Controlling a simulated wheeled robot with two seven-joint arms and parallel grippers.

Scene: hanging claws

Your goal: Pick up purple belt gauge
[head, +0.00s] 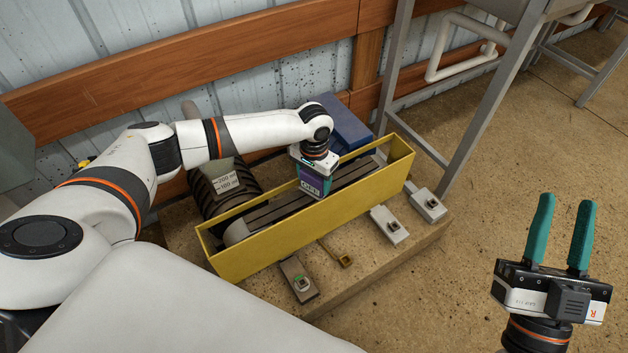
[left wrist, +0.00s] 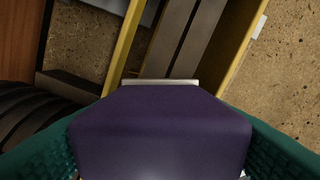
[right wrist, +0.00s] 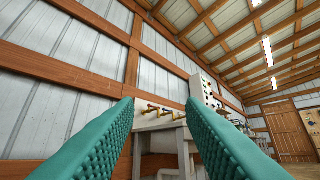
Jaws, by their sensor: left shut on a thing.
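The purple belt gauge (left wrist: 160,130) fills the lower middle of the left wrist view. It sits between the two teal fingers of my left gripper, which is shut on it. In the head view the left gripper (head: 316,172) points down over the belt in the yellow trough, and the gauge (head: 312,187) shows only as a small purple face with light lettering. I cannot tell whether the gauge touches the belt. My right gripper (head: 563,225) is open and empty, fingers pointing up, at the right of the head view.
The yellow trough (head: 300,222) holds a dark belt (head: 265,215) and stands on a low platform. Small grey switch boxes (head: 390,226) (head: 428,205) (head: 298,281) lie in front. A black ribbed roll (head: 205,192) and a blue box (head: 345,125) are behind. A metal table leg (head: 478,105) stands right.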

